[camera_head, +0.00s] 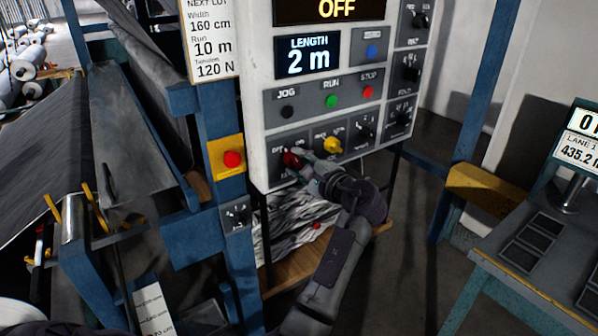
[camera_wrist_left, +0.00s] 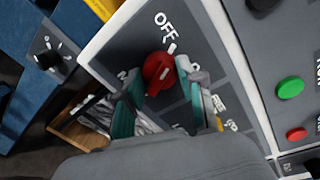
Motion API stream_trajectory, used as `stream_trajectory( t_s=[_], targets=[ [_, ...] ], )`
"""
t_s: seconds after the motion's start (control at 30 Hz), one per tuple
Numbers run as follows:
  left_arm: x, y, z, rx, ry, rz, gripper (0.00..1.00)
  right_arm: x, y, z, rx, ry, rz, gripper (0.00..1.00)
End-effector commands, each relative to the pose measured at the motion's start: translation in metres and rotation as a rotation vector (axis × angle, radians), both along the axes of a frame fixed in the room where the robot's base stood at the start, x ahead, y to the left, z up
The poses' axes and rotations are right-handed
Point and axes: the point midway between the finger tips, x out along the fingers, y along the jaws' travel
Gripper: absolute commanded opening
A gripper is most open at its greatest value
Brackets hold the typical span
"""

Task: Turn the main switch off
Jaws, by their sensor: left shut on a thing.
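The main switch is a red rotary knob (camera_head: 290,158) at the lower left of the white control panel (camera_head: 256,130). It also shows in the left wrist view (camera_wrist_left: 157,72), where its white mark points toward the OFF label (camera_wrist_left: 165,26). My left gripper (camera_head: 301,164) is at the knob, with its two teal-sided fingers (camera_wrist_left: 160,88) on either side of it. It is shut on the knob. The panel's top display (camera_head: 337,9) reads OFF. My right gripper is not in view.
A yellow knob (camera_head: 332,145) sits just right of the red one. Above are black, green (camera_head: 331,101) and red (camera_head: 367,92) buttons. A red button on a yellow plate (camera_head: 232,159) is on the blue post to the left. A blue-framed table (camera_head: 500,272) stands at right.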

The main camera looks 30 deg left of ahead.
Motion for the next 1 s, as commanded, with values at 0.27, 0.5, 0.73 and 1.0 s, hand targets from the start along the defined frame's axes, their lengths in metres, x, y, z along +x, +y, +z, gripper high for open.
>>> stream_trajectory(
  t_s=[0.27,0.5,0.73,1.0],
  targets=[
    [-0.001,0.001,-0.001,-0.081,-0.205,0.001,0.04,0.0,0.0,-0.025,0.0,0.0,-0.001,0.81],
    [-0.001,0.001,0.0,-0.127,-0.314,0.0,0.04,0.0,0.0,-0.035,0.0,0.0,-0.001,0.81],
    [-0.001,0.001,0.001,-0.146,-0.361,0.0,0.04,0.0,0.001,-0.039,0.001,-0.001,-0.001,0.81],
    [-0.001,0.001,0.002,-0.15,-0.371,0.0,0.04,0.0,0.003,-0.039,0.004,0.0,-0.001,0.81]
  ],
)
